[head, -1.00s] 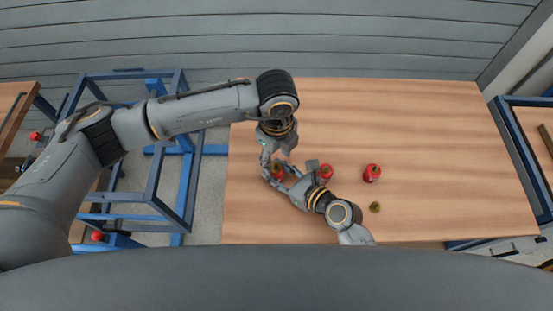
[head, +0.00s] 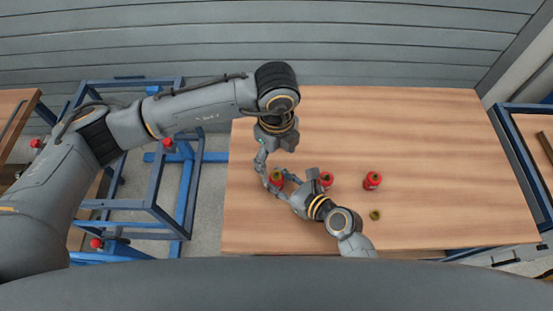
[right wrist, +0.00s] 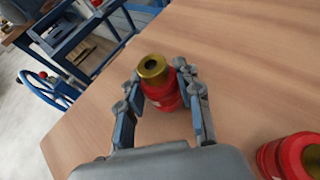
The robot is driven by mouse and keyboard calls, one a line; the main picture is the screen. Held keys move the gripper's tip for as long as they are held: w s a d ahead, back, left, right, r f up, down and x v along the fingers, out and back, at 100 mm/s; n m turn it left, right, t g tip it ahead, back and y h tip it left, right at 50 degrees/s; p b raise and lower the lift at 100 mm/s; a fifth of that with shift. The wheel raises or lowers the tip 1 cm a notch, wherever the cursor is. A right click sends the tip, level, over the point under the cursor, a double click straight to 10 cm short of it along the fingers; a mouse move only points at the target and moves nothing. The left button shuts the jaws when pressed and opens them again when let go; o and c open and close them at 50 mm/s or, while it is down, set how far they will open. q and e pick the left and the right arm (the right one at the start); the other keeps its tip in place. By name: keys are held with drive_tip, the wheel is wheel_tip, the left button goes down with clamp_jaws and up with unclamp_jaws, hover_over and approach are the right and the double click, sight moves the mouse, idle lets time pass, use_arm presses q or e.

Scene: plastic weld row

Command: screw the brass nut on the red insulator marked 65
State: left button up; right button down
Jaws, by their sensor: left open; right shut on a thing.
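A red insulator (head: 277,183) stands near the table's left end with a brass nut (right wrist: 152,68) on its top. In the right wrist view the fingers of my right gripper (right wrist: 160,82) are closed on both sides of this red insulator (right wrist: 162,100), below the nut. My left gripper (head: 266,172) is open beside the same insulator in the head view; its fingertips are small and partly hidden. Two more red insulators stand to the right, one (head: 326,180) close to my right wrist and one (head: 372,181) beyond it. The number 65 is not readable on any.
A small brass-coloured piece (head: 375,215) lies near the front edge of the wooden table (head: 430,140). The table's back and right are clear. A blue frame (head: 150,185) stands left of the table, and another blue-framed bench (head: 530,165) stands at the right.

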use_arm(q)
wheel_tip(320, 180, up, 9)
drive_tip(key=shift+r, duration=0.2)
use_arm(e)
drive_tip(key=c, duration=0.8)
unclamp_jaws()
drive_tip(key=shift+s, duration=0.1)
drive_tip(key=v, duration=1.2)
drive_tip(key=shift+f, duration=0.1)
